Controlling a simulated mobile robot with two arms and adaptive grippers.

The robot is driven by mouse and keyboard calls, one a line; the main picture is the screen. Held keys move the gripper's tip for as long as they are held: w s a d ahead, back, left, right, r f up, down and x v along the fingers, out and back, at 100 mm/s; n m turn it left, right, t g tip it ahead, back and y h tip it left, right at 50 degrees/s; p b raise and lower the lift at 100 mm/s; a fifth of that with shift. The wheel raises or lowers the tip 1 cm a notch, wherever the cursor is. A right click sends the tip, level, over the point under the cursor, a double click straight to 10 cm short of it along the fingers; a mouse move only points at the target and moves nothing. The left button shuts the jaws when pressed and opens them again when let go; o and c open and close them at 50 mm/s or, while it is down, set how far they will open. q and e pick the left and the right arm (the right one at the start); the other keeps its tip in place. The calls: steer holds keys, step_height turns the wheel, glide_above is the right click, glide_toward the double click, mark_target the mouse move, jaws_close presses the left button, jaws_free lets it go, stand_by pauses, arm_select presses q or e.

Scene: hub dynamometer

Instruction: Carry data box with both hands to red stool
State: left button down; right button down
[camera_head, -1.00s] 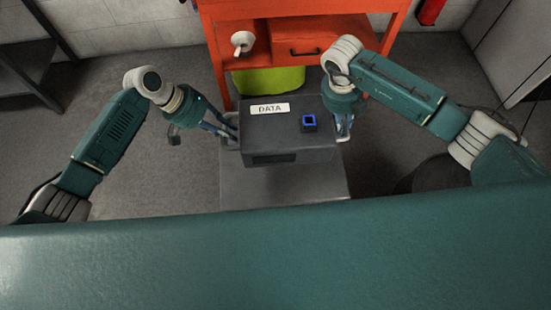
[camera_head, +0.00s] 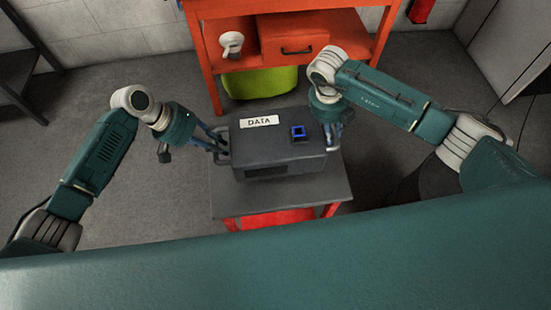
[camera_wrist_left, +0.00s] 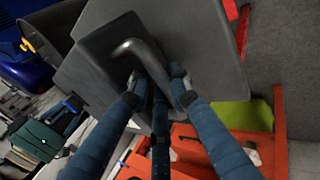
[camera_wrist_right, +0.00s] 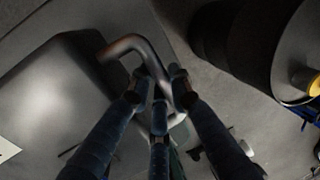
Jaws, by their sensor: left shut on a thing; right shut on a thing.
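The dark grey data box (camera_head: 280,155), with a white DATA label and a blue-framed square on top, is level between my two grippers. My left gripper (camera_head: 222,147) is shut on its left handle, which also shows in the left wrist view (camera_wrist_left: 135,48). My right gripper (camera_head: 333,138) is shut on its right handle, seen in the right wrist view (camera_wrist_right: 132,45). Below the box is the red stool, with a grey top (camera_head: 235,203) and a red lower part (camera_head: 275,218). I cannot tell whether the box touches the top.
An orange-red workbench (camera_head: 215,70) with a drawer and a white object stands behind the box. A yellow-green bin (camera_head: 260,82) sits beneath it. A dark round object (camera_head: 405,183) is on the floor at right, partly hidden by my right arm.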

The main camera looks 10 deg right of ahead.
arm_select(q)
steer(key=shift+w+a+f, duration=0.1)
steer(key=shift+a, duration=0.05)
arm_select(e)
steer(key=shift+d+f, duration=0.1)
steer(key=shift+d, duration=0.15)
